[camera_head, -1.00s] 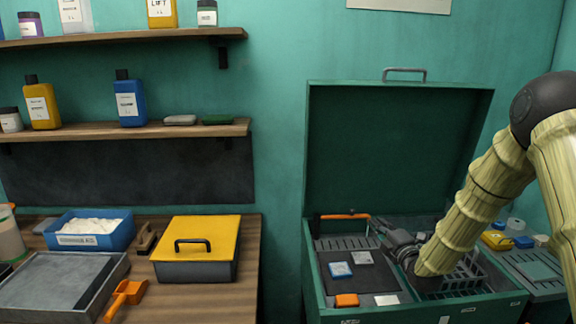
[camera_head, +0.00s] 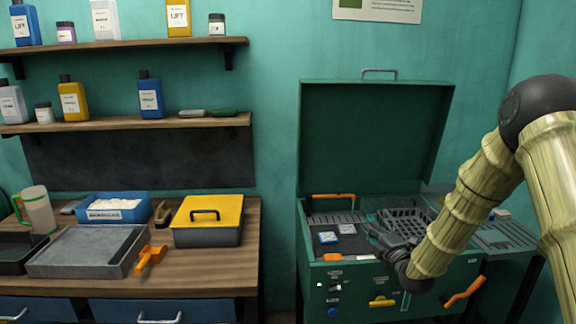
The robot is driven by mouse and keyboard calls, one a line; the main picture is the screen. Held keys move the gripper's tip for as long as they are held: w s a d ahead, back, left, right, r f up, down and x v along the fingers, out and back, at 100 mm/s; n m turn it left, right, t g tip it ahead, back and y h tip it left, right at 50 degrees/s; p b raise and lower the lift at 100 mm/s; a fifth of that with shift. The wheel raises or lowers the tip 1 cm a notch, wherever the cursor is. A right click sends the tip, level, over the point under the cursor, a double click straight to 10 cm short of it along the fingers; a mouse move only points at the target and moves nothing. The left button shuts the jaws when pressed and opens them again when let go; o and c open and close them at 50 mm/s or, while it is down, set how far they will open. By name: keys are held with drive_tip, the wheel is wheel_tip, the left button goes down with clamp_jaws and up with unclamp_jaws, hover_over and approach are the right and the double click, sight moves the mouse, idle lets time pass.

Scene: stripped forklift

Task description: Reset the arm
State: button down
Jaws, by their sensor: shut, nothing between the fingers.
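My arm comes in from the right in the head view, with bamboo-like links and dark joints. My gripper (camera_head: 376,229) is at its lower end, dark and small in the picture. It is shut and empty. It is over the front part of the open green chest (camera_head: 390,293), near the wire basket (camera_head: 408,222). I cannot tell whether it touches anything. The arm's wrist hides part of the chest's front edge.
The chest's raised lid (camera_head: 375,135) stands behind my gripper. The chest holds blue-and-white items (camera_head: 328,237) and an orange block (camera_head: 333,257). An orange handle (camera_head: 464,291) sticks out at its front right. A wooden bench (camera_head: 205,268) with a yellow-lidded box (camera_head: 210,212) stands left.

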drive_tip(key=s+a+f+m+g+h+b, duration=0.1)
drive_tip(key=s+f+m+g, duration=0.25)
drive_tip(key=s+f, duration=0.6)
drive_tip(key=s+a+f+m+g+h+b, duration=0.15)
drive_tip(key=s+f+m, duration=0.35)
drive_tip(key=f, duration=0.8)
drive_tip(key=s+a+f+m+g+h+b, duration=0.1)
drive_tip(key=s+f+m+g, duration=0.25)
drive_tip(key=s+f, duration=0.7)
drive_tip(key=s+f+m+g+b, duration=0.1)
drive_tip(key=s+f+m+g, duration=0.2)
drive_tip(key=s, duration=0.8)
drive_tip(key=s+f+m+g+h, duration=0.1)
drive_tip(key=s+f+m+g, duration=0.2)
drive_tip(key=s+f, duration=0.3)
drive_tip(key=s+f+m+g+b, duration=0.1)
drive_tip(key=s+f+m+g, duration=0.2)
drive_tip(key=s, duration=1.3)
drive_tip(key=shift+s+f+b, duration=0.15)
drive_tip(key=shift+f+b, duration=0.2)
drive_tip(key=shift+f, duration=0.5)
drive_tip(key=shift+h, duration=0.25)
